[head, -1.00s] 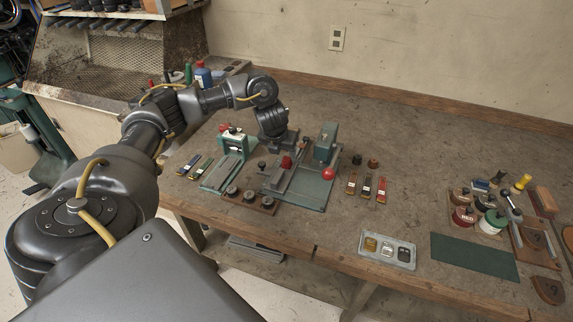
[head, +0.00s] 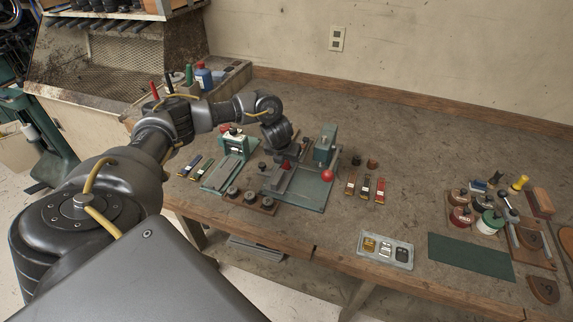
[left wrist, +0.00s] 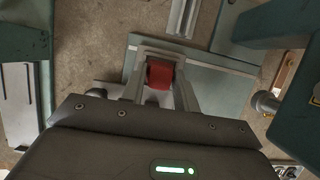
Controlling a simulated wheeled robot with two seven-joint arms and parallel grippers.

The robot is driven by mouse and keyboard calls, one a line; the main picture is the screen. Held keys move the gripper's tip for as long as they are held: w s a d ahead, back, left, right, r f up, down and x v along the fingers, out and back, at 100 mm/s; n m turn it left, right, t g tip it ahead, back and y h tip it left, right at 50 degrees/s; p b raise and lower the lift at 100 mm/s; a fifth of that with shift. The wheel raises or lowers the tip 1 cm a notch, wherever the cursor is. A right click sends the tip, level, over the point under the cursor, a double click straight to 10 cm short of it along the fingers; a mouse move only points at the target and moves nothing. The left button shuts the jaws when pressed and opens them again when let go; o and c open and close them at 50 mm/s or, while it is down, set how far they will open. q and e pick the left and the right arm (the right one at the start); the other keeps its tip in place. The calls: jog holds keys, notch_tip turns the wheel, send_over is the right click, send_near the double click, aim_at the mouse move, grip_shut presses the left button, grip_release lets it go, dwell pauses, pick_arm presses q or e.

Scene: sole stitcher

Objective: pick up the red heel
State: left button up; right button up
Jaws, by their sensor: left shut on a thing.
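The red heel (left wrist: 160,74) sits between the two fingers of my left gripper (left wrist: 160,78) in the left wrist view. The fingers are shut on it from both sides. In the head view the left gripper (head: 286,160) points down over the grey-green stitching fixture on the bench, and only a small red part of the heel (head: 286,166) shows below it. Whether the heel still touches the fixture under it cannot be told. My right gripper is not in view.
A green post (head: 325,145) and a red ball knob (head: 327,175) stand close on the right of the gripper. A green-framed device (head: 233,143) is on its left. A rack of dark round pieces (head: 250,202) lies in front.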

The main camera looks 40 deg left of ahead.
pick_arm(q)
jog(key=shift+c, duration=0.3)
notch_tip(320, 180, up, 9)
jog(key=shift+r+b, duration=0.2)
jog(key=shift+b, duration=0.2)
jog(key=shift+r, duration=0.3)
